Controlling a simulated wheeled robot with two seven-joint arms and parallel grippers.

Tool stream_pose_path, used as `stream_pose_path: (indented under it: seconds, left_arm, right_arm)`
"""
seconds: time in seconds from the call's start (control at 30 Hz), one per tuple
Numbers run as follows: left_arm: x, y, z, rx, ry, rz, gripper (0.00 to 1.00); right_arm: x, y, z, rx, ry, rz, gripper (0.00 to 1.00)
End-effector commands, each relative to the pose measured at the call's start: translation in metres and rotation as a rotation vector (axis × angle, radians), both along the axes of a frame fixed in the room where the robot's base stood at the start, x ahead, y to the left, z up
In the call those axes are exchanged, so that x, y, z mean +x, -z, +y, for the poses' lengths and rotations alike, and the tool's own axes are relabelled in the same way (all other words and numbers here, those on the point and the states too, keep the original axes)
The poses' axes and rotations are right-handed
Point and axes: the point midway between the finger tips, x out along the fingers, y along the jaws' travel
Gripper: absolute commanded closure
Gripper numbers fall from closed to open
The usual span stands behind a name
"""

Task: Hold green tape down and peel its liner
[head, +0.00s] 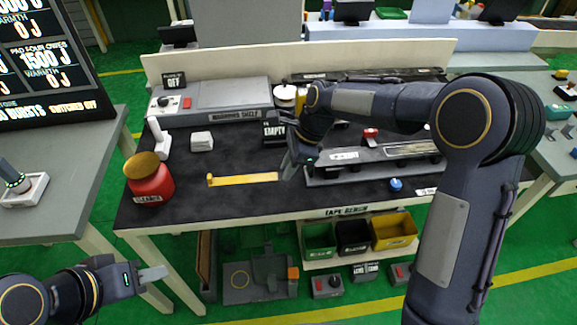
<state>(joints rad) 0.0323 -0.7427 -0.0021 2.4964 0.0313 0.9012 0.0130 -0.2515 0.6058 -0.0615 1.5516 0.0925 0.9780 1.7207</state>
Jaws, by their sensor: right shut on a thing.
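A flat yellow strip (245,179) lies on the dark bench mat, with a small tab at its left end. I see no green strip on the mat. My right gripper (290,168) is low over the mat, just beyond the strip's right end. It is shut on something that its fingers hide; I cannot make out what. Whether it touches the yellow strip is unclear. My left gripper (155,274) is off the bench's front left, far from the strip. It is seen from the side, so its finger gap does not show.
A red cleaner jar (150,182) and a white block (202,141) stand left on the bench. The warming shelf (225,98) is behind. A long grey fixture (375,161) lies right, with a blue knob (396,185) before it. Green, black and yellow bins (394,232) sit below the bench.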

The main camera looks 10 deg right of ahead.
Motion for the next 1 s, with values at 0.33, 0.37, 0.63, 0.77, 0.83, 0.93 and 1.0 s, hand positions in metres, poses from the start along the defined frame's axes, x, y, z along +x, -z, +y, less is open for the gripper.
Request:
stream_pose_path:
  seconds: [0.33,0.37,0.63,0.77,0.83,0.93,1.0]
  left_arm:
    - [0.0,0.0,0.0,0.0,0.0,0.0,0.64]
    - [0.0,0.0,0.0,0.0,0.0,0.0,0.64]
    - [0.0,0.001,0.0,0.0,0.0,0.0,0.64]
    - [0.0,0.001,0.0,0.0,0.0,0.0,0.64]
    - [0.0,0.001,0.0,0.0,0.0,0.0,0.64]
    - [0.0,0.001,0.0,0.0,0.0,0.0,0.64]
    - [0.0,0.001,0.0,0.0,0.0,0.0,0.64]
  right_arm:
    - [0.008,0.008,-0.001,0.0,0.001,0.002,1.0]
    - [0.008,0.008,-0.001,0.0,0.002,0.001,1.0]
    - [0.014,0.014,-0.002,0.0,0.001,0.0,1.0]
    - [0.017,0.016,-0.002,0.0,0.001,0.0,1.0]
    - [0.019,0.018,-0.003,0.0,0.001,0.0,1.0]
    - [0.021,0.019,-0.003,0.0,0.001,0.0,1.0]
    - [0.023,0.021,-0.003,0.0,0.001,0.0,1.0]
